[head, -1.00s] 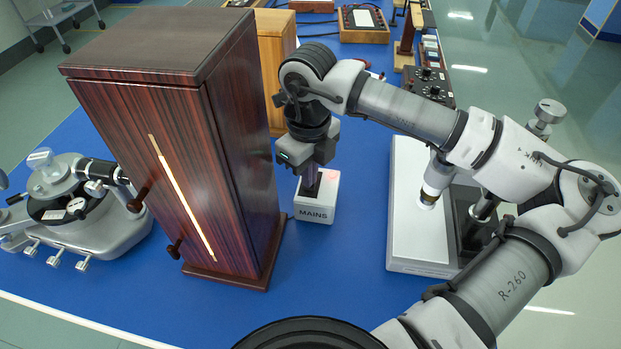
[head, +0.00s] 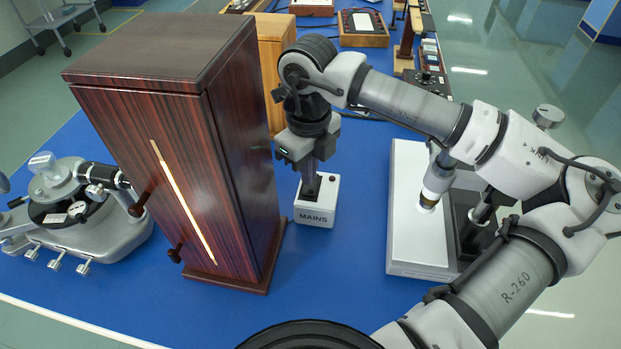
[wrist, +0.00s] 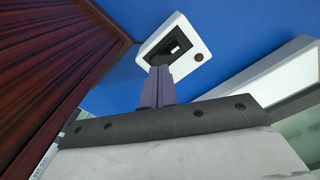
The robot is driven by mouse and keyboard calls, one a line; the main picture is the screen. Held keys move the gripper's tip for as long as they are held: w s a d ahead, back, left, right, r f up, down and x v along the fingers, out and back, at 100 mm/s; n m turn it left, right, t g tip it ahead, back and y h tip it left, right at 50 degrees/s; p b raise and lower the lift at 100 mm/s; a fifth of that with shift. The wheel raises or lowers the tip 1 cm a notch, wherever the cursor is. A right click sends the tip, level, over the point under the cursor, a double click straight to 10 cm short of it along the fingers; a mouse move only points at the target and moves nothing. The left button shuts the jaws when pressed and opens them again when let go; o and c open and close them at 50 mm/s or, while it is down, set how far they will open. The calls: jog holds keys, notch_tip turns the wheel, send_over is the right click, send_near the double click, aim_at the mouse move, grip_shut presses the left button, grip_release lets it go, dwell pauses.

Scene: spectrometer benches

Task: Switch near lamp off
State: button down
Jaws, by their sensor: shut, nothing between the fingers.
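The near lamp is a tall dark wood-grained housing (head: 165,165) with a glowing vertical slit (head: 183,200) in its front face. A small white box marked MAINS (head: 315,217) stands on the blue bench just right of it. In the wrist view the white box (wrist: 193,72) has a dark recessed switch (wrist: 180,45) and a small dark red button or light (wrist: 199,57). My gripper (head: 310,191) points down at the box top, fingers shut and empty. Its fingertips (wrist: 161,70) are at the near edge of the switch recess; I cannot tell whether they touch.
The lamp housing's side wall stands close to the left of my gripper. A white instrument base (head: 412,240) with a brass-ended tube stands to the right. A grey instrument (head: 85,220) sits at the left. Blue bench top is bare in front of the box.

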aim_at(309, 190)
notch_tip(309, 190, up, 4)
jog(key=shift+r+p, duration=0.25)
jog(key=shift+p, duration=0.55)
jog(key=shift+f, duration=0.1)
